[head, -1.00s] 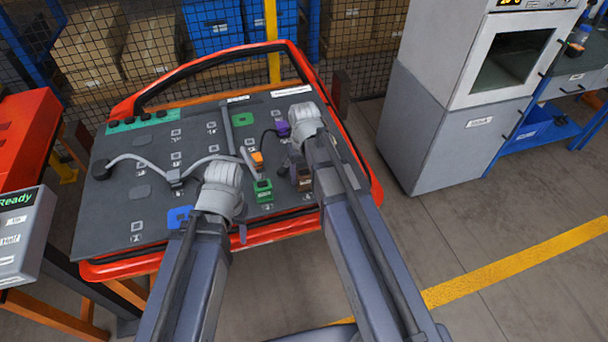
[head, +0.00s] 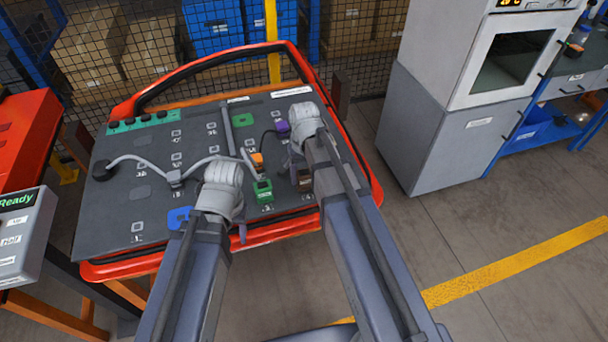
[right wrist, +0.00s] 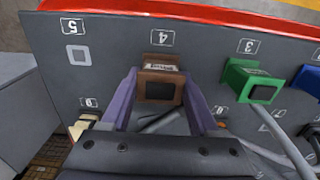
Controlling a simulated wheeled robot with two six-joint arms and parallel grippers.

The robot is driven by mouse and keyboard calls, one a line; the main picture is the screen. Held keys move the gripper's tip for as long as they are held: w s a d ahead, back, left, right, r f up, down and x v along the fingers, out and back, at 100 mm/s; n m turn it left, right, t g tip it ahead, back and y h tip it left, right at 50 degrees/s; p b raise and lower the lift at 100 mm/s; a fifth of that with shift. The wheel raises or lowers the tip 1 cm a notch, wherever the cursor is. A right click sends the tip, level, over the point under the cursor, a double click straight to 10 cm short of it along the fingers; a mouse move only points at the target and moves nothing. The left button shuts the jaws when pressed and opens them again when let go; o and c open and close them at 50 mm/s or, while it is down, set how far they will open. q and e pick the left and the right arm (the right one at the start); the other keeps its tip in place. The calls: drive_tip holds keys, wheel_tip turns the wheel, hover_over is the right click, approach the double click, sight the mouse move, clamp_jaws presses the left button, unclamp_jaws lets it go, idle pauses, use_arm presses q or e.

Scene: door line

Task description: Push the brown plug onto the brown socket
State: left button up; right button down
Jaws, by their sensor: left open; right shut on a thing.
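The brown plug (right wrist: 159,88) is between the two purple fingers of my right gripper (right wrist: 160,80), which is shut on it. The brown socket (right wrist: 161,58) is on the grey board by the label 4, directly behind the plug. The plug lines up with the socket and looks close against it; whether it is fully seated cannot be told. In the head view the brown parts (head: 304,180) show beside my right wrist. My left gripper (head: 242,233) is open over the lower middle of the board, mostly hidden by its own wrist.
A green plug and socket (right wrist: 252,82) sit beside the brown ones. An orange plug (head: 257,160), a purple connector (head: 282,128) and a blue part (head: 179,217) are also on the board. A grey cable (head: 150,163) crosses its left side. The red door frame (head: 345,150) surrounds the board.

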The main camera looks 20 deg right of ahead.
sight(304, 172)
drive_tip(key=shift+r+p, duration=3.2)
drive_tip(key=shift+r, duration=0.2)
use_arm(q)
wheel_tip(304, 172, up, 7)
drive_tip(key=shift+f, duration=0.15)
use_arm(e)
drive_tip(key=shift+f, duration=0.1)
drive_tip(key=shift+s, duration=0.1)
